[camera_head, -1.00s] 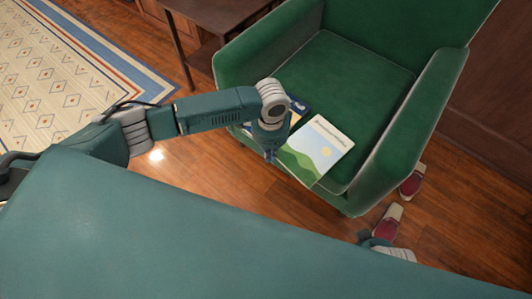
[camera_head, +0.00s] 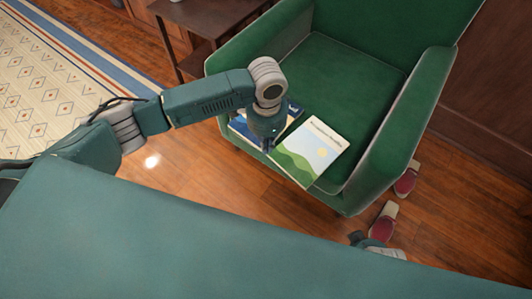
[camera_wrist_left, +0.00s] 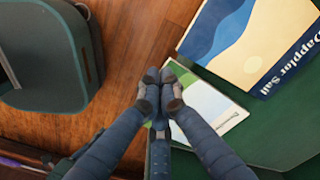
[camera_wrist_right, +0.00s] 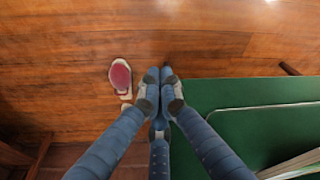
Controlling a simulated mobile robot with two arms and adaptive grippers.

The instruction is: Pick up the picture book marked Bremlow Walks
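Two picture books lie by the front edge of the green armchair's seat (camera_head: 355,75). The other is blue (camera_head: 240,128) and reads "Dapplar Sail" in the left wrist view (camera_wrist_left: 235,40). My left gripper (camera_head: 267,148) is at the hills book's left edge, fingertips together (camera_wrist_left: 159,76); I see no book clearly between them. My right gripper (camera_wrist_right: 160,75) is shut and empty above the floor.
Red shoes (camera_head: 384,222) lie on the wood floor right of the chair; one shows in the right wrist view (camera_wrist_right: 120,76). A patterned rug (camera_head: 50,90) lies at left.

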